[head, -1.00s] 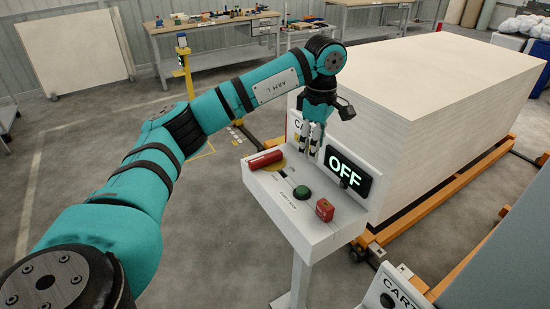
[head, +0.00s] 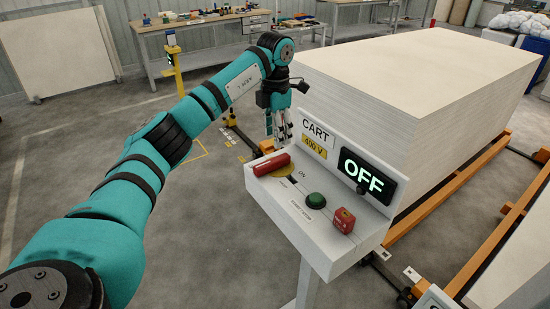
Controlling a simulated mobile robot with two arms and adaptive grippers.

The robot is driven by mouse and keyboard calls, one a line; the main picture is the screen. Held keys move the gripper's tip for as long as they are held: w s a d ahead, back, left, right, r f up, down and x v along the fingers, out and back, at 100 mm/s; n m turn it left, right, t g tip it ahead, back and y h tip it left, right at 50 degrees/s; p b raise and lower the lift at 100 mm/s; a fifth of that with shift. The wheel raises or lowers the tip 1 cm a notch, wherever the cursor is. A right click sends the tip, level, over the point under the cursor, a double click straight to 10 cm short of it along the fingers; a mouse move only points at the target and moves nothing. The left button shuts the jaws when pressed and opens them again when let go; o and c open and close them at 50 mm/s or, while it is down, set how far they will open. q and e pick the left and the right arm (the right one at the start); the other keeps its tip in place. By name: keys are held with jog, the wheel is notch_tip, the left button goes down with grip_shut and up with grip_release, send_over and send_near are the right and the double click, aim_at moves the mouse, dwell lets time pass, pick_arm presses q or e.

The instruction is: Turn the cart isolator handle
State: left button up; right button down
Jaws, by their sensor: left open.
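The red isolator handle (head: 271,165) lies on a yellow round plate (head: 283,171) at the far left end of the white control box (head: 310,228). The handle points across the box and touches nothing of mine. My right gripper is not in view.
A green button (head: 315,201) and a red block (head: 343,220) sit on the box top. The upright panel marked CART 400 V (head: 318,136) rises behind them. A large stack of white sheets (head: 420,80) stands behind on orange rails (head: 455,180).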

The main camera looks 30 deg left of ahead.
aim_at(275, 159)
pick_arm(q)
notch_tip(275, 159, down, 8)
jog(key=shift+r+p, duration=0.1)
jog(key=shift+p, duration=0.75)
jog(key=shift+f, duration=0.75)
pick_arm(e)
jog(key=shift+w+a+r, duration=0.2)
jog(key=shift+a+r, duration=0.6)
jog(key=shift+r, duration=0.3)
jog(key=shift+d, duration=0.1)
pick_arm(q)
jog(key=shift+c, duration=0.5)
grip_shut()
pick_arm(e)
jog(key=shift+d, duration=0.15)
